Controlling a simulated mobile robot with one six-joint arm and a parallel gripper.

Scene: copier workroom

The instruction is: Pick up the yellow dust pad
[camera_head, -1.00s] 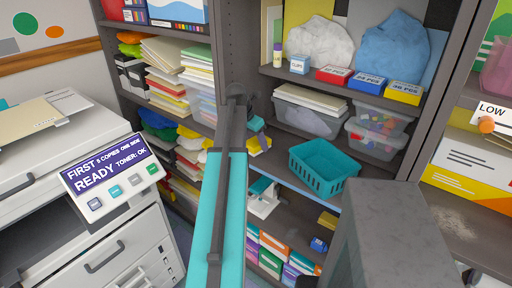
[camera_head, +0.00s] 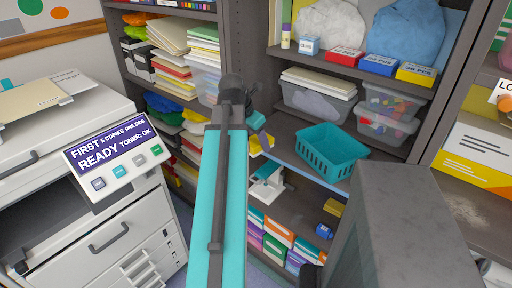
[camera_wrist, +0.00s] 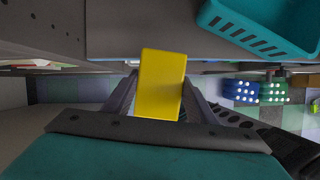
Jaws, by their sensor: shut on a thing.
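The yellow dust pad (camera_wrist: 161,84) is between the two fingers of my gripper (camera_wrist: 160,100) in the wrist view, and the fingers are shut on its sides. In the head view part of the yellow pad (camera_head: 257,146) shows below my gripper (camera_head: 262,139), at the front of the middle shelf of the dark shelving. My arm hides part of it there. The pad is to the left of the teal basket and apart from it. In the wrist view the shelf board lies beyond the pad; whether the pad touches it I cannot tell.
The teal basket (camera_head: 330,152) stands on the shelf (camera_head: 283,128) right of my gripper, and shows in the wrist view (camera_wrist: 262,22). A clear bin (camera_head: 312,103) is behind. A white device (camera_head: 267,187) and another yellow block (camera_head: 333,207) are on the lower shelf. A copier (camera_head: 110,215) stands left.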

